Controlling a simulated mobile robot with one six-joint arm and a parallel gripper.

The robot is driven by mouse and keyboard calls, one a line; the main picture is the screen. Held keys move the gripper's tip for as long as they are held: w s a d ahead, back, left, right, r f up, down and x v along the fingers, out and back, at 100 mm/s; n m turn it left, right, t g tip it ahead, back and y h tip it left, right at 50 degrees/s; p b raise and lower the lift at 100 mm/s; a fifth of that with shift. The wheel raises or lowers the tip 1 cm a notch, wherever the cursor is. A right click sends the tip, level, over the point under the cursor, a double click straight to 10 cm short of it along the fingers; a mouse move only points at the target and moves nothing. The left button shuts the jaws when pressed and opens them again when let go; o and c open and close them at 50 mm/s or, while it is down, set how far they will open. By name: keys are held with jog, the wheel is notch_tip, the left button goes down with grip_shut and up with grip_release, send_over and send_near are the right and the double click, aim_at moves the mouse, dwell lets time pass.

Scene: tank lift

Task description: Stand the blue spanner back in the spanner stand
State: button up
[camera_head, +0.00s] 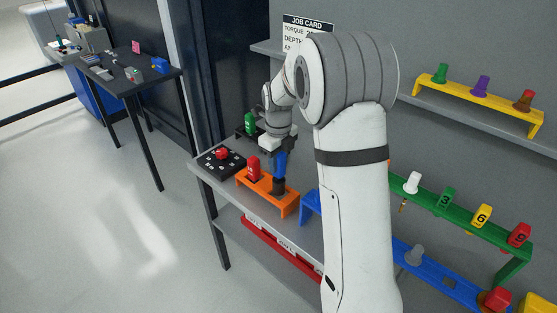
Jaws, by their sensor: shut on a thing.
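My gripper (279,150) is shut on the blue spanner (280,163) and points down over the worktop at the centre left. The blue spanner is upright, with a dark lower part (279,187) reaching down to the right part of an orange stand (288,207). I cannot tell whether it is seated in the stand or just above it. A red-handled tool (253,168) stands in the left part of the same orange stand. My own arm hides part of the worktop to the right.
A black board with a red knob (222,154) lies left of the orange stand. A green item (249,123) stands behind. A blue stand (311,203) is close on the right. A green rack (436,208) and a yellow rack (484,98) hold several coloured items.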

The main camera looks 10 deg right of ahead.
aim_at(278, 174)
jog(key=shift+f+b, duration=1.75)
jog(key=shift+f, duration=0.95)
jog(key=o, duration=1.2)
jog(key=shift+r, duration=0.15)
notch_tip(278, 174, up, 9)
jog(key=p, duration=0.6)
